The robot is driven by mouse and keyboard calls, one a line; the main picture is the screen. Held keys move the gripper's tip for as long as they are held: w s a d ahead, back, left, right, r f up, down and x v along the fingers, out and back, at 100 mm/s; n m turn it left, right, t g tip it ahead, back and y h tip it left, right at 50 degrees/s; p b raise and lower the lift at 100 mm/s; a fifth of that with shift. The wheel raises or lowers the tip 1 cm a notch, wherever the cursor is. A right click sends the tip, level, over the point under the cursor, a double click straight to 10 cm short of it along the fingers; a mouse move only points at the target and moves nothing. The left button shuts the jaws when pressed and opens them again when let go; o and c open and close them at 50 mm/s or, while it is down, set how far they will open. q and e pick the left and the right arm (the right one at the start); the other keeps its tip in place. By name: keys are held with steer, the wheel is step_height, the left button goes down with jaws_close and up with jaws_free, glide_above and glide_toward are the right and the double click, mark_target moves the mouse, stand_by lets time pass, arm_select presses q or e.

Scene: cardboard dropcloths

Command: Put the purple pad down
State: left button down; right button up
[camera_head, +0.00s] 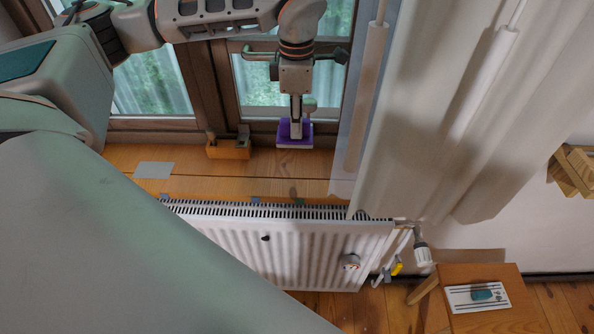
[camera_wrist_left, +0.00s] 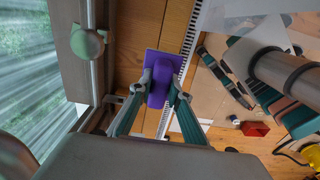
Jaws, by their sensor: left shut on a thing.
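The purple pad (camera_head: 285,131) has a pale underside and is at the window end of the wooden sill (camera_head: 230,180). My left gripper (camera_head: 296,124) points down onto it from above, in front of the window. In the left wrist view the pad (camera_wrist_left: 163,60) is a purple rectangle with a lighter purple raised part, and the fingers of my left gripper (camera_wrist_left: 160,92) close on that part from both sides. Whether the pad's underside touches the sill cannot be told. My right gripper is not in view.
A wooden block with dark fittings (camera_head: 228,149) stands left of the pad. A grey card (camera_head: 154,170) lies farther left on the sill. The white radiator (camera_head: 290,245) runs along the front edge. A curtain (camera_head: 425,110) hangs to the right.

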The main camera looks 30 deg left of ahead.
arm_select(q)
step_height(320, 180, down, 12)
steer(key=shift+r, duration=0.1)
steer(key=shift+f, duration=1.8)
steer(key=shift+f, duration=0.2)
steer(key=c, duration=1.9)
jaws_free()
